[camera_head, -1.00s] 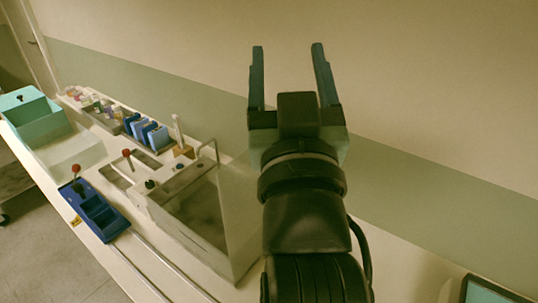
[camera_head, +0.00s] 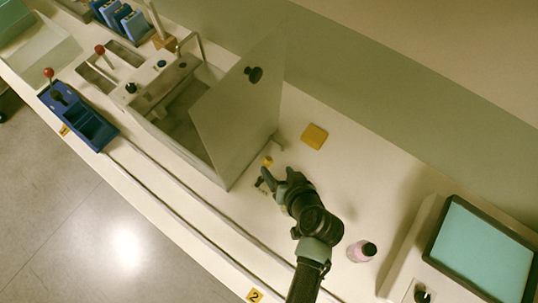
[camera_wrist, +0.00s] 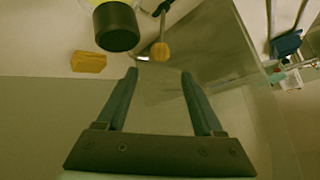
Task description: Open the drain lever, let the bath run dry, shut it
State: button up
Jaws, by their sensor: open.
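The bath (camera_head: 178,150) is a pale box-shaped tank on the bench, and a grey panel with a black knob (camera_head: 254,75) stands at its right end. A small yellow ball-ended lever (camera_head: 267,161) sits low by that right end; its ball also shows in the wrist view (camera_wrist: 160,51), just beyond my fingertips. My gripper (camera_head: 268,179) is low over the bench beside this lever. Its two fingers are apart and empty in the wrist view (camera_wrist: 158,73). I cannot tell whether the lever is open or shut, and the water level is unclear.
A yellow square block (camera_head: 314,136) lies right of the bath. A black cylinder (camera_wrist: 116,26) is close in the wrist view.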

aim_at(270, 160)
jog(key=x, duration=0.8)
jog(key=shift+w+a+f, duration=0.1)
jog(key=shift+w+f, duration=0.1)
jog(key=shift+w, duration=0.1)
grip_shut()
dwell(1.2)
